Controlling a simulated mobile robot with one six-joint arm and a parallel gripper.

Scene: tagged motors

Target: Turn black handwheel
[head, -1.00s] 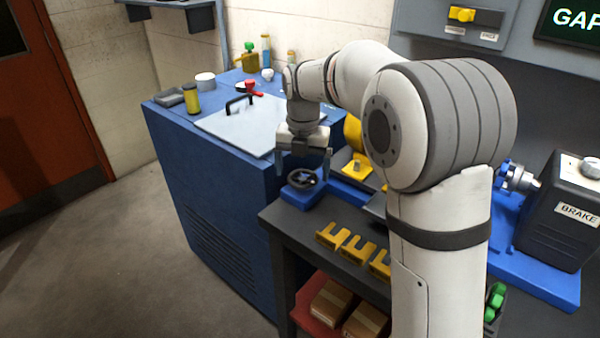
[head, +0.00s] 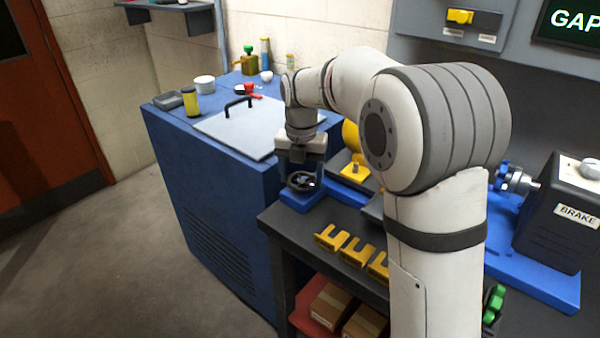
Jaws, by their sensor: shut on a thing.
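The black handwheel (head: 302,182) lies flat on a blue mount at the left end of the dark bench. My gripper (head: 302,176) points straight down at it, with its fingers down at the wheel's rim. The gripper is shut on the handwheel. The fingertips are small and partly blend with the dark wheel, so the exact contact points are hard to see.
A blue cabinet (head: 215,205) stands left of the wheel, with a grey lid and black handle (head: 238,103) on top. Yellow forked blocks (head: 331,237) sit on the bench in front. A yellow part (head: 352,172) stands close right of the wheel. The floor at left is clear.

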